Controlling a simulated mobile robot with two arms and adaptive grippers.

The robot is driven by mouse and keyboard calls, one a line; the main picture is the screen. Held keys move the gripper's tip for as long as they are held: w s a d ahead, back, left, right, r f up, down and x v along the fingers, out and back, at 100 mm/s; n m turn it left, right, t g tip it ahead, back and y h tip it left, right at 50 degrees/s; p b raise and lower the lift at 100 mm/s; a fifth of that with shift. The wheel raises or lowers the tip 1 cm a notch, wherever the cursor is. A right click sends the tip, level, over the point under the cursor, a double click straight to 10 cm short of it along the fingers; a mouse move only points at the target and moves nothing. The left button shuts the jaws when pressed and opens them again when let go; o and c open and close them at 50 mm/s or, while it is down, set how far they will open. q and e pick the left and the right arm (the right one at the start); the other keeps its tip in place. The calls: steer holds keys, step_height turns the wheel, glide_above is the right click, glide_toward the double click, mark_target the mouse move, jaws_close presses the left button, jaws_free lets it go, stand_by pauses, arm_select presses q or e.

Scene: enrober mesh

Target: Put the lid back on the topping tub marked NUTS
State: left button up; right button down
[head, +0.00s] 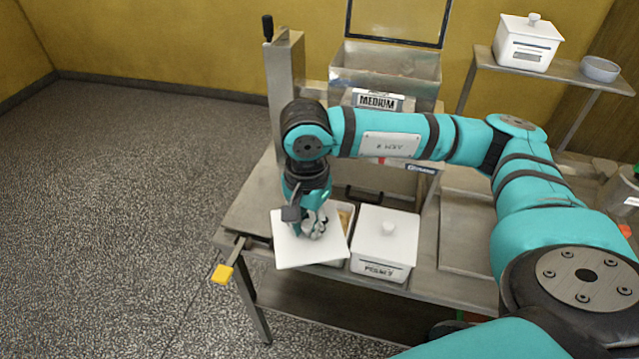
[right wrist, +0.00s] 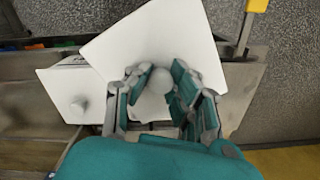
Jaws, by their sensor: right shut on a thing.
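My right gripper (head: 314,230) is shut on the round knob (right wrist: 160,80) of a white square lid (head: 290,252). The lid also fills the middle of the right wrist view (right wrist: 150,42). It is turned askew and covers the left part of an open white tub (head: 349,240) with tan contents showing at its right. I cannot tell whether lid and tub touch. The tub's marking is hidden, so NUTS cannot be read. My left gripper is not in view.
A lidded white tub (head: 385,240) with an unclear label stands close on the right. A yellow-tipped lever (head: 222,273) sticks out at the table's front left. A machine marked MEDIUM (head: 377,101) stands behind. A back shelf holds another lidded tub (head: 527,42) and a bowl (head: 600,68).

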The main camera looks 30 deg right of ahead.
mark_target(313, 217)
steer(key=w+d+m, duration=0.1)
steer(key=m, duration=0.2)
steer(key=m+p, duration=0.1)
steer(key=m, duration=0.3)
steer(key=w+d+r+m, duration=0.1)
steer(key=m, duration=0.3)
steer(key=shift+w+d+p, duration=0.3)
steer(key=shift+d, duration=0.05)
steer(key=d+m, duration=0.1)
steer(key=m, duration=0.2)
steer(key=w+m, duration=0.1)
steer(key=m, duration=0.2)
steer(key=d+m+p, duration=0.1)
steer(key=m, duration=0.1)
steer(key=shift+w+d+r+m, duration=0.2)
steer(key=shift+d+r+m, duration=0.1)
steer(key=shift+r+m, duration=0.1)
steer(key=m, duration=0.2)
steer(key=d+m, duration=0.1)
steer(key=shift+w+m, duration=0.3)
steer(key=shift+f+b, duration=2.05)
steer(key=shift+f, duration=1.2)
steer(key=shift+b, duration=0.35)
steer(key=shift+f+b, duration=0.2)
steer(key=shift+b, duration=0.3)
